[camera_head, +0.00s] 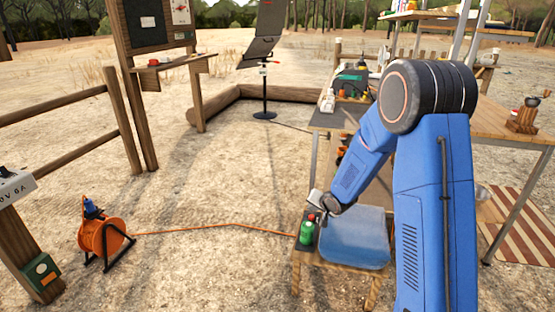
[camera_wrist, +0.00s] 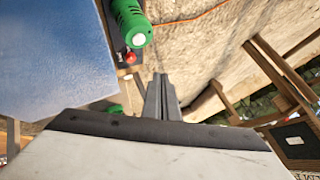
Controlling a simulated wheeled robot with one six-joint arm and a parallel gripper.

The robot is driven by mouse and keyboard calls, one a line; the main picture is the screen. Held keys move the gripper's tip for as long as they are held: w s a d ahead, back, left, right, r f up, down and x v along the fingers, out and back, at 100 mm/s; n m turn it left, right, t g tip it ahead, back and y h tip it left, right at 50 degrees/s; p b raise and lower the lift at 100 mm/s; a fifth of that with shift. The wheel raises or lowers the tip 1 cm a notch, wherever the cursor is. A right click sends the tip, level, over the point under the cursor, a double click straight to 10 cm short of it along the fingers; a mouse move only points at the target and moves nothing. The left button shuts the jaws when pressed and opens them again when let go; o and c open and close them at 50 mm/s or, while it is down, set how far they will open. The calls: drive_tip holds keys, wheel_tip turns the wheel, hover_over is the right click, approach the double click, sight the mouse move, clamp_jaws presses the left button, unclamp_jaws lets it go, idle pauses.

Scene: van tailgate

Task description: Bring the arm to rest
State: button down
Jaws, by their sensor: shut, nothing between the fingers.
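My arm, blue with a dark elbow, is bent on the right side of the head view. My gripper (camera_head: 318,203) hangs low at its end, above the left side of a blue box-shaped item (camera_head: 355,242) on a low wooden stand. In the wrist view my gripper (camera_wrist: 160,82) shows its two grey fingers together, with nothing between them. My forearm hides part of the area behind.
A dark-topped table (camera_head: 336,118) with several small items stands behind my arm. A wooden table (camera_head: 510,122) is at right. An orange cable reel (camera_head: 103,238) sits at left, its cable running over the ground to the stand. Open sandy ground lies between.

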drive_tip(key=s+d+r+n+g+h, duration=0.15)
drive_tip(key=s+d+r, duration=0.25)
drive_tip(key=s+r, duration=0.55)
drive_tip(key=s+d+r+n+h, duration=0.1)
drive_tip(key=s+d+r+h, duration=0.15)
drive_tip(key=s+r, duration=0.7)
drive_tip(key=s+r+n+g, duration=0.1)
drive_tip(key=s+r, duration=0.1)
drive_tip(key=s, duration=1.3)
drive_tip(key=s+r+n+g+y, duration=0.1)
drive_tip(key=s+r+n, duration=0.1)
drive_tip(key=s, duration=1.3)
drive_tip(key=shift+s+a+r+y, duration=0.3)
drive_tip(key=shift+s+r, duration=0.05)
drive_tip(key=shift+r, duration=0.4)
drive_tip(key=shift+g, duration=0.25)
